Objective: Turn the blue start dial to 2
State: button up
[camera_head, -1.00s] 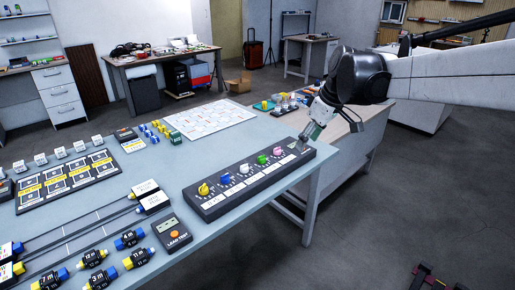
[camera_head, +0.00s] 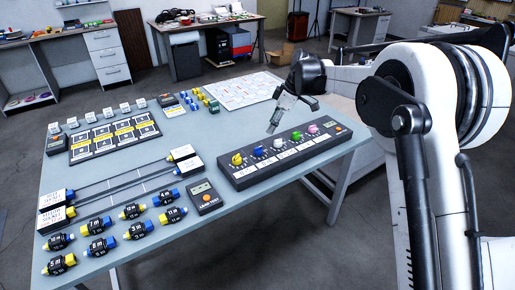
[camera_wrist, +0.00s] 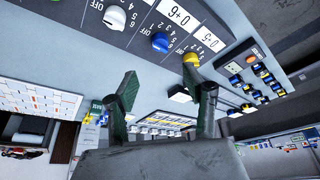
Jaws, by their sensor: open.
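The blue dial (camera_head: 258,152) is on the dark dial panel (camera_head: 240,182), between a yellow dial (camera_head: 237,159) and a white dial (camera_head: 277,144). In the wrist view the blue dial (camera_wrist: 160,42) shows beyond the fingertips, roughly midway between them sideways, with a printed scale of OFF and numbers beside it. I cannot tell which number it points at. My gripper (camera_head: 273,126) is above and behind the panel near the blue and white dials, tilted downward. In the wrist view my gripper (camera_wrist: 160,82) is open and empty, apart from the dial.
A green dial (camera_head: 296,135) and a pink dial (camera_head: 312,129) are farther right on the panel. A load test box (camera_head: 206,198) stands left of the panel. Several blue and yellow cylinders (camera_head: 97,225) lie at the front left. A printed sheet (camera_head: 240,90) lies behind.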

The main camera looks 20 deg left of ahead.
aim_at(259, 148)
jog(key=x, duration=1.3)
jog(key=shift+f, duration=0.15)
jog(key=c, duration=1.1)
jog(key=shift+m+b, duration=0.4)
jog(key=shift+b, duration=0.1)
jog(key=m+t+b, duration=0.2)
jog(key=m, duration=0.2)
jog(key=shift+s+m, duration=0.1)
jog(key=shift+m, duration=0.3)
jog(key=m+t+h+b, duration=0.1)
jog(key=m, duration=0.2)
jog(key=m+t+b, duration=0.1)
jog(key=m, duration=0.2)
jog(key=shift+h, duration=0.4)
jog(key=shift+m, duration=0.3)
